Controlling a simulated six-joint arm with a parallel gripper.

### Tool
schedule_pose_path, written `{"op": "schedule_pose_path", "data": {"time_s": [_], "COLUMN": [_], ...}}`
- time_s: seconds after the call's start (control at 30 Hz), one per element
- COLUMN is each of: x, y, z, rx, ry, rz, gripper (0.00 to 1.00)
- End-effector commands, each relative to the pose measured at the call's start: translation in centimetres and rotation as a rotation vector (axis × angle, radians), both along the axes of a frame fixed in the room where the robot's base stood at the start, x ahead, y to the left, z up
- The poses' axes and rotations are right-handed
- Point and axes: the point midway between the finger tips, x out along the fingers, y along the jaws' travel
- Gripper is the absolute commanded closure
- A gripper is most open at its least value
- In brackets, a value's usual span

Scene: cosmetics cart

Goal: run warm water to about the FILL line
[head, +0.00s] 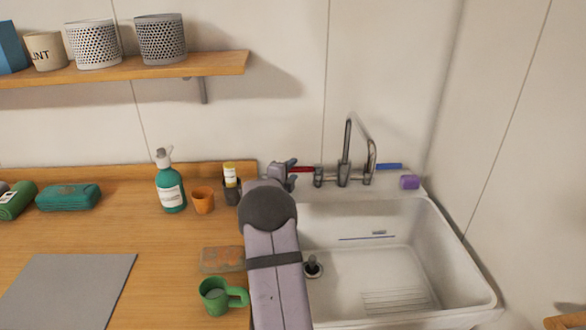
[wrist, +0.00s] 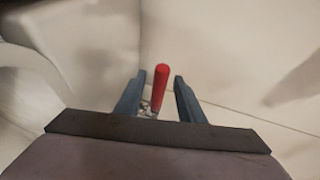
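The white sink (head: 455,250) stands at the right, with a metal tap (head: 345,155) at its back edge. The tap has a red lever (head: 303,169) on the left and a blue lever (head: 388,166) on the right. No water stream shows. A thin dark line with a small blue mark (head: 367,238) is on the basin's back wall; its lettering is unreadable. My gripper (head: 292,171) is at the red lever's left end. In the wrist view, the red lever (wrist: 160,88) stands between my open fingers (wrist: 156,98), with gaps beside it.
A dark round drain fitting (head: 313,267) is at the basin's left. A purple sponge-like block (head: 409,182) sits on the back right rim. A green mug (head: 218,297), orange cup (head: 203,200) and teal pump bottle (head: 170,188) stand on the counter left of my arm.

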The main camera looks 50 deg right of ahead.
Motion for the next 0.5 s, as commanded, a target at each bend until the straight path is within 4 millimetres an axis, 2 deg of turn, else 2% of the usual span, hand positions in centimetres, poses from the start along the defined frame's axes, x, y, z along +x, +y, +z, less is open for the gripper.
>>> {"op": "schedule_pose_path", "data": {"time_s": [0.2,0.5], "x": [0.37,0.44], "y": [-1.06,-1.17], "z": [-0.21,-0.28], "rx": [0.0,0.0], "ry": [0.0,0.0], "rz": [-0.001,0.0], "gripper": [0.65,0.65]}}
